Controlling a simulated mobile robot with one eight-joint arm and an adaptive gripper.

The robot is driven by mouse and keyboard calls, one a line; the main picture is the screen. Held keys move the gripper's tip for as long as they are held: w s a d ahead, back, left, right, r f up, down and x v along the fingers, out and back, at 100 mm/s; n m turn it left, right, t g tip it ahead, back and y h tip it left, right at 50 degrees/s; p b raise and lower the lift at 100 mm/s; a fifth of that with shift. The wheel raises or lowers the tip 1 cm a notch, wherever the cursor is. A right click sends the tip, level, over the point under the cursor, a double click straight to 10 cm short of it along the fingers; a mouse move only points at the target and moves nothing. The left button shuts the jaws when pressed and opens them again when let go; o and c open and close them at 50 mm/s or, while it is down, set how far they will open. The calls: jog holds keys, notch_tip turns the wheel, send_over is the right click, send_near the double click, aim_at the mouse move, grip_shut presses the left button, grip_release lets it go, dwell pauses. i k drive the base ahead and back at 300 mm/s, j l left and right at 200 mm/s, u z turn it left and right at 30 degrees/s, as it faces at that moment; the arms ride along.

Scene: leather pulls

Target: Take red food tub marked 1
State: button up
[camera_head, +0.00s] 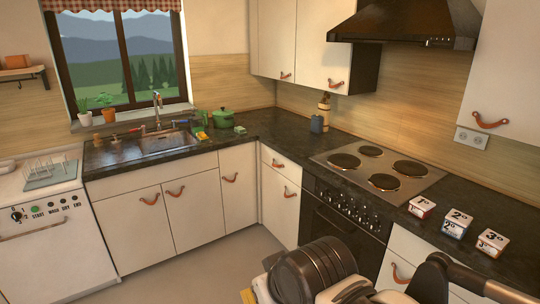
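The red food tub marked 1 (422,208) is a small white-topped box with a red lower side. It stands on the dark countertop to the right of the stove, leftmost and farthest back of three tubs. A blue tub marked 2 (456,224) and an orange tub marked 3 (491,244) stand in a row to its right. Links of my arm show at the bottom edge, in front of the lower cabinets and below the tubs. My gripper's fingers are not visible.
The stove hob (378,169) lies left of the tubs, with the range hood (405,22) above it. A wall socket (472,138) is behind the tubs. A green pot (223,118) and the sink (167,142) are on the far counter. Some floor shows left of my arm.

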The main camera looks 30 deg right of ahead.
aim_at(421, 207)
jog(key=i+l+z, duration=0.1)
jog(key=i+z, duration=0.2)
jog(key=i, duration=0.2)
jog(key=i+z, duration=0.3)
jog(key=i, duration=0.25)
jog(key=i+j+z, duration=0.3)
jog(key=i, duration=0.2)
jog(key=i+j+z, duration=0.2)
jog(key=i+z, duration=0.15)
jog(key=i, duration=0.15)
jog(key=i+z, duration=0.1)
jog(key=z, duration=2.6)
